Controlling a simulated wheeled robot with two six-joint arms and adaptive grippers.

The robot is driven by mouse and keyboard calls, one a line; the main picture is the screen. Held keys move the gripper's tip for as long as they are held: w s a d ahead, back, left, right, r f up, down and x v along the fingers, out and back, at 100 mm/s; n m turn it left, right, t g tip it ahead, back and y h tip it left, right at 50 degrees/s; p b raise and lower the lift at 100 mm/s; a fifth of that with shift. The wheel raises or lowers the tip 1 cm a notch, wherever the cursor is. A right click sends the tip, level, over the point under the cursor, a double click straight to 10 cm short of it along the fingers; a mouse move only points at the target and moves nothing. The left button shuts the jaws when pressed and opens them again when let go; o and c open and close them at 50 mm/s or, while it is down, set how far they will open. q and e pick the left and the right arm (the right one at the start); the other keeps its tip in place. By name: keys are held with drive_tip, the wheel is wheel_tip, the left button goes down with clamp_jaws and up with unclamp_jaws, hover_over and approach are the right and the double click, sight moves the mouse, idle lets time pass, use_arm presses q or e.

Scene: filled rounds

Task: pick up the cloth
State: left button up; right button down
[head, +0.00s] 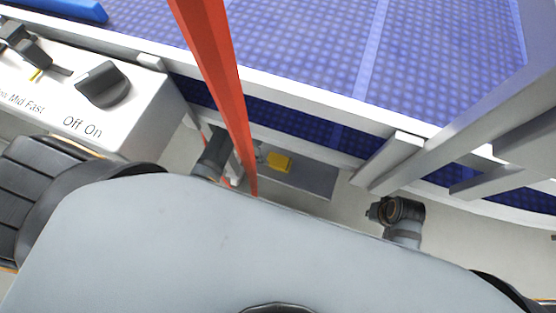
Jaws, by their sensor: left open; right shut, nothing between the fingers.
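A small yellow piece (279,162), which looks like the folded cloth, lies on a grey flat surface (318,180) below the blue panelling. My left gripper (261,153) is close to the left side of the yellow piece, beyond the red bar that partly covers my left arm. It is open; I cannot tell whether it touches the piece. My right gripper (373,212) is further right, apart from the yellow piece. It is shut and empty, seen small and partly hidden by its own wrist.
A red bar (215,70) crosses the view diagonally. A white control box (135,115) with dark knobs stands at the left. A white-framed blue textured surface (300,45) fills the back. Grey beams (450,125) jut in at the right. Pale floor shows near my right arm.

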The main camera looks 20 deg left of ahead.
sight(278, 161)
use_arm(q)
drive_tip(key=shift+x, duration=1.1)
drive_tip(key=b+x, duration=0.2)
drive_tip(key=x, duration=0.2)
drive_tip(key=shift+s+f+b, duration=0.15)
drive_tip(key=shift+f+b, duration=0.1)
drive_tip(key=shift+b, duration=0.15)
drive_tip(key=shift+d+f, duration=0.15)
drive_tip(key=shift+f, duration=0.15)
use_arm(e)
drive_tip(key=shift+a+r+t+y, duration=0.15)
drive_tip(key=shift+a+r+t, duration=0.15)
drive_tip(key=shift+a, duration=0.15)
drive_tip(key=shift+a+r+t+y, duration=0.2)
drive_tip(key=shift+a+t, duration=0.1)
drive_tip(key=shift+a, duration=0.15)
use_arm(q)
drive_tip(key=c, duration=1.3)
